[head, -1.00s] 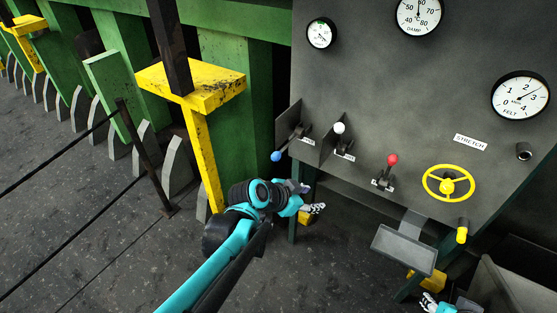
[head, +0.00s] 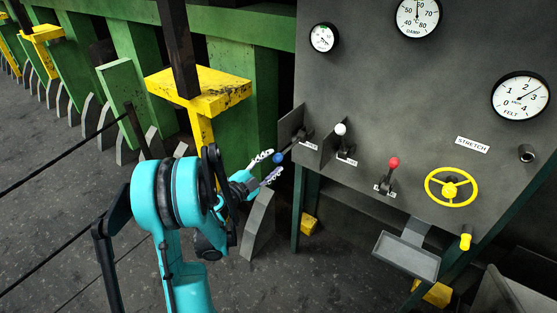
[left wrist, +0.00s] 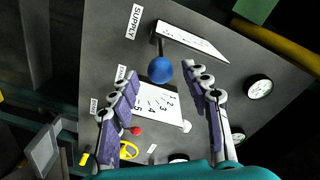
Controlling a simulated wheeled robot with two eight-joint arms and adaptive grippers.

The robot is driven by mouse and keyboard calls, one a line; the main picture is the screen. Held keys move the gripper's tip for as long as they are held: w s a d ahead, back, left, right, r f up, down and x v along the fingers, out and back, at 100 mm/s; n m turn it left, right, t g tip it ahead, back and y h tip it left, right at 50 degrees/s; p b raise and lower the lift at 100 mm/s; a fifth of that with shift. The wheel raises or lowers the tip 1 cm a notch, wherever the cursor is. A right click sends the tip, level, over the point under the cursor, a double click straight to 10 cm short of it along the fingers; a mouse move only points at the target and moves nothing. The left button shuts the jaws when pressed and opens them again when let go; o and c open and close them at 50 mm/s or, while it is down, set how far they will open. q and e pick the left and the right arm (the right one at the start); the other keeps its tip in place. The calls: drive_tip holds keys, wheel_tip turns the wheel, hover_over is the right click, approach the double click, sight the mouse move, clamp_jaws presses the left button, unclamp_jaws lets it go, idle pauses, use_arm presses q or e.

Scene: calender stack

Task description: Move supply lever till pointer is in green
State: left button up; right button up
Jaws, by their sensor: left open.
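The supply lever ends in a blue knob (head: 278,158) at the control panel's left edge. In the left wrist view the blue knob (left wrist: 162,70) is near the label SUPPLY (left wrist: 133,22). My left gripper (head: 266,167) is open, its fingers pointing at the knob. In the left wrist view the knob appears between the fingertips (left wrist: 163,73); neither finger visibly closes on it. A small round gauge (head: 323,37) is at the panel's upper left; its pointer and any green zone are too small to read surely. My right gripper is out of view.
A white-knobbed lever (head: 341,130) and a red-knobbed lever (head: 394,163) stand to the right of the blue one. A yellow handwheel (head: 451,188) is farther right. A yellow bracket (head: 205,90) on a green frame stands behind my left arm.

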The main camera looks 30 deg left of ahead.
sight(289, 148)
use_arm(q)
drive_tip(key=w, duration=0.4)
drive_tip(key=shift+d+b, duration=0.3)
clamp_jaws()
drive_tip(key=r+g+p, duration=0.1)
drive_tip(key=p, duration=0.1)
drive_tip(key=r+g+p, duration=0.1)
drive_tip(key=r+p, duration=0.1)
drive_tip(key=p, duration=0.1)
drive_tip(key=w+r+g+p, duration=0.1)
drive_tip(key=r+p, duration=0.1)
drive_tip(key=p, duration=0.1)
drive_tip(key=shift+r, duration=0.2)
drive_tip(key=shift+g+p, duration=0.35)
drive_tip(key=shift+g, duration=0.15)
